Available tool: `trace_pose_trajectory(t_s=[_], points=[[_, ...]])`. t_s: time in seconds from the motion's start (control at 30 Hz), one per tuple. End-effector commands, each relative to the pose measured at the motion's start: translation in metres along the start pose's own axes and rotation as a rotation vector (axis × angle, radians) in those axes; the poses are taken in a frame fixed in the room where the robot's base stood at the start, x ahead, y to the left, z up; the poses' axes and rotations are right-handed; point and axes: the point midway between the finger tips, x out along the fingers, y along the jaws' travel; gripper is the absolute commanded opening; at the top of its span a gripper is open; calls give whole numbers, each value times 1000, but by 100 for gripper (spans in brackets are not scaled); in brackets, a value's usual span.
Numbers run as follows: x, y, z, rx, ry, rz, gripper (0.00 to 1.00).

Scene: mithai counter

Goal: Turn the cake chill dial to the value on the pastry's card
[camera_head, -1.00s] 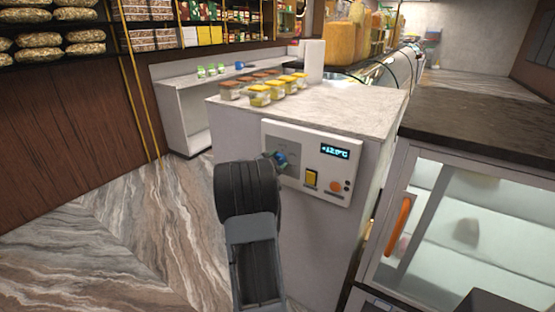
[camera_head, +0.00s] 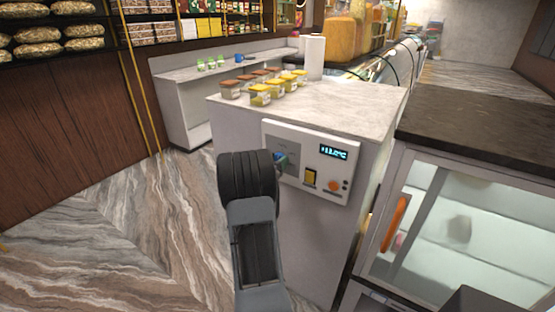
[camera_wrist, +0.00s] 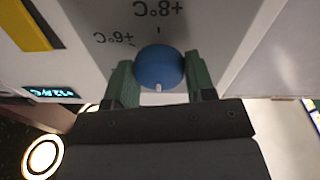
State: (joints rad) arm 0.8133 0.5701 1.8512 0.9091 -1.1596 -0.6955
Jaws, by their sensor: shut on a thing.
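The blue cake chill dial (camera_wrist: 158,66) sits on a white control panel (camera_head: 298,144) on the side of the counter. My gripper (camera_wrist: 159,74) is shut on the dial, with one green finger on each side. A white mark shows on the dial's edge at the bottom of the wrist view. Upside-down labels +8°C and +6°C are printed by the dial. The panel's lit display (camera_head: 333,152) seems to read about +12°C, but its digits are blurred. My arm partly hides the dial in the head view. No readable pastry card shows.
The panel also has a yellow switch (camera_head: 310,178) and an orange button (camera_head: 334,185). Several small jars (camera_head: 261,95) stand on the counter top (camera_head: 345,103). A glass display case (camera_head: 440,225) with an orange handle stands at the right. Marble floor lies open at the left.

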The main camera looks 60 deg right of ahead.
Motion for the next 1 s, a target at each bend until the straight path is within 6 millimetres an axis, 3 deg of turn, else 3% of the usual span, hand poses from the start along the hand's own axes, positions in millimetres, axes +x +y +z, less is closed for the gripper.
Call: trace_pose_trajectory(t_s=[0.7, 0.73, 1.0], points=[[0, 0, 0, -68, 3, -3, 26], [0, 0, 0, -68, 3, -3, 52], [0, 0, 0, -66, 3, -4, 75]])
